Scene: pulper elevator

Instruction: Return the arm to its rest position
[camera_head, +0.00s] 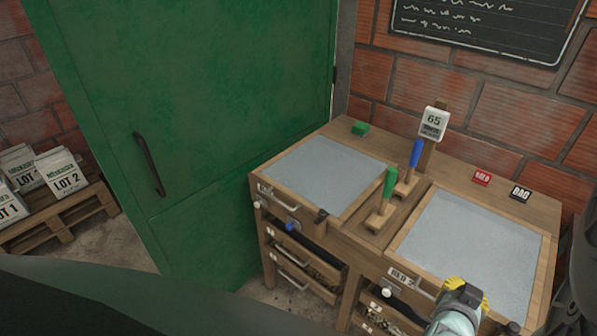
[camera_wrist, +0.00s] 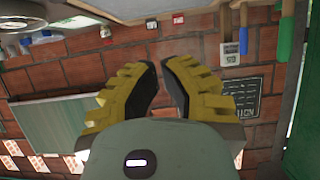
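My gripper (camera_head: 468,291) shows in the head view at the lower right, in front of the right grey panel (camera_head: 470,245) of the wooden bench. Its fingers are yellow and ribbed with dark inner pads. In the wrist view my gripper (camera_wrist: 160,65) has a narrow gap between its fingertips, with brick wall visible through it. Nothing is held between the fingers. Most of my arm is out of the head view.
A green door (camera_head: 215,110) stands left. Bags (camera_head: 62,172) lie on a pallet (camera_head: 75,215).

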